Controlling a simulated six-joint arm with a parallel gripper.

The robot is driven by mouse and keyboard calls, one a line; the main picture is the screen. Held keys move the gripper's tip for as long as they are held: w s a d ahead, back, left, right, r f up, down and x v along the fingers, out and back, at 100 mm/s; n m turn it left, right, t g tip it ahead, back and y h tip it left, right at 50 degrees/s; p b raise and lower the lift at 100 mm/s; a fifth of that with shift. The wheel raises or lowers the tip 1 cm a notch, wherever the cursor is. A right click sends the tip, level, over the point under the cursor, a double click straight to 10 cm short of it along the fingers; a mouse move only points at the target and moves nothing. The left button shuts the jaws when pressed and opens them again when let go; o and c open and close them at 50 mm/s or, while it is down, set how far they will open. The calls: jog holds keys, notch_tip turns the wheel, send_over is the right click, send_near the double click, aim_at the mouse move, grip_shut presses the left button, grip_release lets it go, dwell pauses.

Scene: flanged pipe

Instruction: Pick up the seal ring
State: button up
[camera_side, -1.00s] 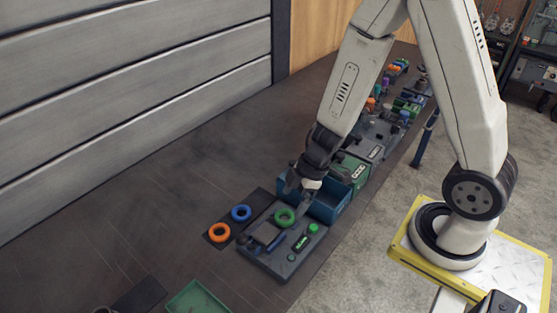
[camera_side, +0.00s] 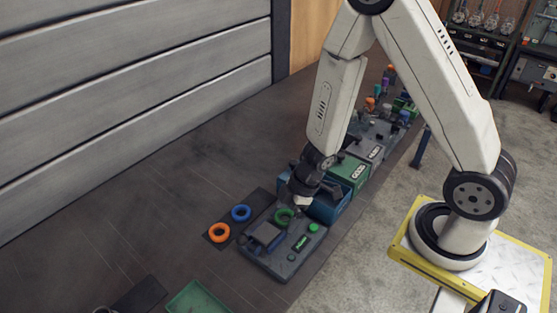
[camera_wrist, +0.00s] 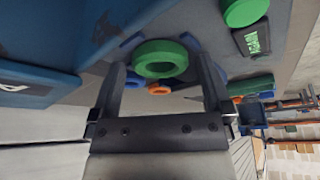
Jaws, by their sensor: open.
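A green ring (camera_side: 277,215) lies on the dark grey fixture plate (camera_side: 284,268). A blue ring (camera_side: 233,213) and an orange ring (camera_side: 219,239) lie left of it on a dark mat; which of the three is the seal ring I cannot tell. My gripper (camera_side: 292,206) is open, low over the plate and close to the green ring, partly covering it in the side view. In the wrist view, the green ring (camera_wrist: 160,71) shows between the spread fingers of my gripper (camera_wrist: 160,63), with no contact visible. Parts of an orange ring (camera_wrist: 158,90) show beyond it.
A blue bin (camera_side: 327,210) stands right behind my gripper, and its wall (camera_wrist: 35,88) fills the left of the wrist view. A green button (camera_side: 313,228) and a small green display (camera_side: 301,242) sit on the plate. A green tray (camera_side: 197,300) lies in front.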

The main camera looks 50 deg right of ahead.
aim_at(287, 215)
dwell(0.3)
jog(key=c, duration=1.2)
jog(key=shift+c, duration=0.2)
jog(key=shift+r, duration=0.3)
jog(key=shift+r, duration=4.7)
jog(key=shift+r, duration=0.2)
jog(key=shift+r, duration=1.25)
